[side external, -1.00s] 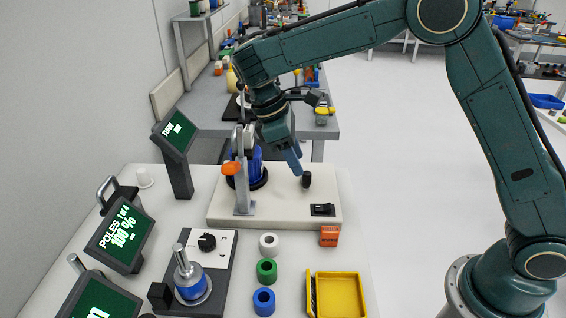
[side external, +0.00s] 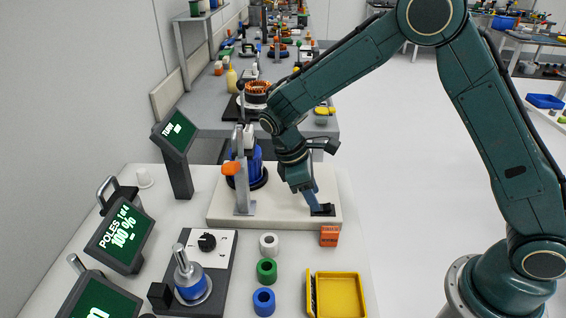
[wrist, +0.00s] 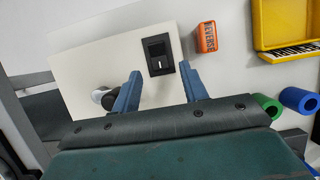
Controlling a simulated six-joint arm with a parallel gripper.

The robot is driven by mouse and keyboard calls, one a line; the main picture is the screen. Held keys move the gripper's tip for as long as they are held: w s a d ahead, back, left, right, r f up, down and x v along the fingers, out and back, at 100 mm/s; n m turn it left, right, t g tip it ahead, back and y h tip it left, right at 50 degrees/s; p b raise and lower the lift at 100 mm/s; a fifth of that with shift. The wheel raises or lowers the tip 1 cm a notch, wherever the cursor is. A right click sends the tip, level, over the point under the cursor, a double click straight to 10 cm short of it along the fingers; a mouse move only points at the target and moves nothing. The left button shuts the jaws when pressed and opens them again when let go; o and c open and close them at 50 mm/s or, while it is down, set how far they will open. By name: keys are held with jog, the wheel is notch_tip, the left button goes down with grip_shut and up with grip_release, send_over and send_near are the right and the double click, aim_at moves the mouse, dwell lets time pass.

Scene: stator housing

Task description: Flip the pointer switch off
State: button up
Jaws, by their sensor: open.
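A black rocker switch (side external: 328,210) in a dark square frame sits at the front right of the cream base plate (side external: 285,213). The wrist view shows the switch (wrist: 159,54) with a short white mark on its lower half. My gripper (side external: 314,206) is low over the plate, right at the switch, and partly hides it in the side view. In the wrist view its two blue fingers (wrist: 160,84) are spread and empty, one to each side of the switch's line. I cannot tell whether they touch it. A second black control, a round knob (side external: 207,241), sits on a white plate nearer the camera.
An orange labelled block (side external: 329,236) stands just beside the plate, near the switch. A yellow tray (side external: 361,296) and white, green and blue rings (side external: 267,270) lie in front. A grey post with an orange part (side external: 231,168) and a blue stator assembly rise left of my gripper.

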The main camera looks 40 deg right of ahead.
aim_at(323, 208)
jog(key=shift+x, duration=1.2)
